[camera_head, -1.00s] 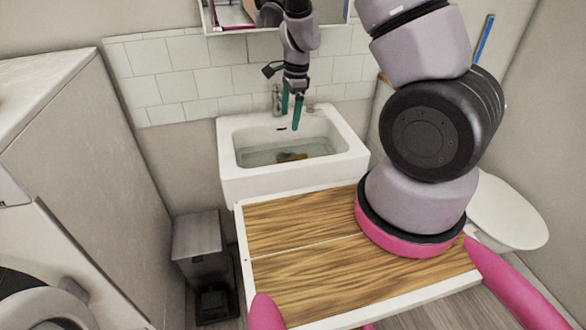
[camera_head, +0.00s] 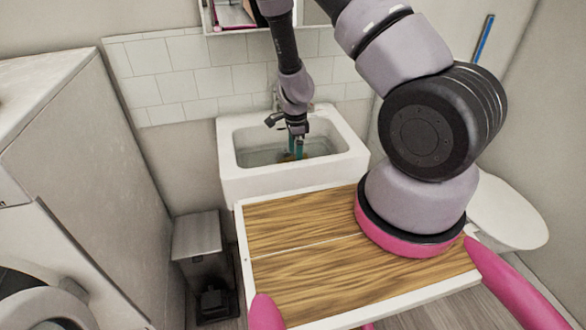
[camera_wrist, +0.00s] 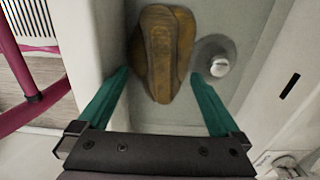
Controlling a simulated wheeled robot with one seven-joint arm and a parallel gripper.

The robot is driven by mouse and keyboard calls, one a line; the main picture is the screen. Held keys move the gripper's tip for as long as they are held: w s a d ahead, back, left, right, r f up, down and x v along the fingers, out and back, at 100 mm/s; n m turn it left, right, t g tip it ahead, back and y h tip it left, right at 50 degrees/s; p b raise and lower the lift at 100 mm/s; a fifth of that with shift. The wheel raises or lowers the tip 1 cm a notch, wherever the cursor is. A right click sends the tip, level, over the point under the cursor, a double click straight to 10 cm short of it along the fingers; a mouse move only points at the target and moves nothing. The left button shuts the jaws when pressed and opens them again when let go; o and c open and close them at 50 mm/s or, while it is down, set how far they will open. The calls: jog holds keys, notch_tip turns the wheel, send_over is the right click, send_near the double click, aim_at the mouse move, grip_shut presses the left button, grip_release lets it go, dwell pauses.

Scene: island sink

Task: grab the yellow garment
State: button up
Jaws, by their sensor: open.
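A brownish-yellow folded garment (camera_wrist: 160,50) lies in the sink basin, seen in the wrist view between and beyond my fingertips. In the head view only a small patch of the garment (camera_head: 287,157) shows behind my fingers. My gripper (camera_head: 296,147) points down into the white sink (camera_head: 347,165). In the wrist view my gripper (camera_wrist: 158,75) is open, with one teal finger on each side of the garment's lower end. Nothing is held. I cannot tell whether the fingertips touch the garment.
A grey-white knob-like fitting (camera_wrist: 218,66) stands in the basin close to the right fingertip. The basin walls are close around my gripper. A tiled wall (camera_head: 180,75) is behind the sink, and a grey bin (camera_head: 198,245) stands at its left.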

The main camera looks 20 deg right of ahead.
notch_tip(320, 180, down, 2)
jog(key=shift+f, duration=0.1)
jog(key=c, duration=1.3)
jog(key=shift+o, duration=0.2)
